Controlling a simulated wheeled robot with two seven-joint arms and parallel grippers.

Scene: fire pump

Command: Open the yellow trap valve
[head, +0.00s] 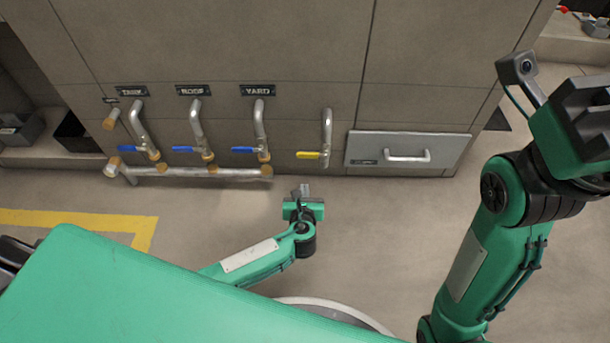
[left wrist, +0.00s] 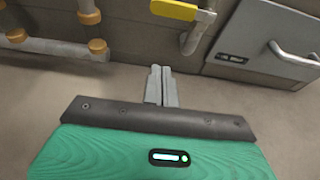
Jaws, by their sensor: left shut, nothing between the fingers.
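The yellow trap valve handle (head: 308,155) sits at the lower end of a short grey pipe (head: 327,128) on the panel, left of the drawer. Its lever lies level, pointing left across the pipe. In the left wrist view the yellow handle (left wrist: 174,9) shows at the top, above and beyond the fingers. My left gripper (head: 301,191) is below the handle and apart from it, its fingers (left wrist: 160,84) shut and empty, pointing toward the panel. My right gripper (head: 590,115) is raised at the right edge; its fingertips are not clear.
Three blue-handled valves (head: 183,149) stand left of the yellow one, under the labels TANK, ROOF and YARD. A manifold pipe (head: 215,173) runs low below them. A grey drawer (head: 447,151) with a bar handle is to the right. The floor before the panel is clear.

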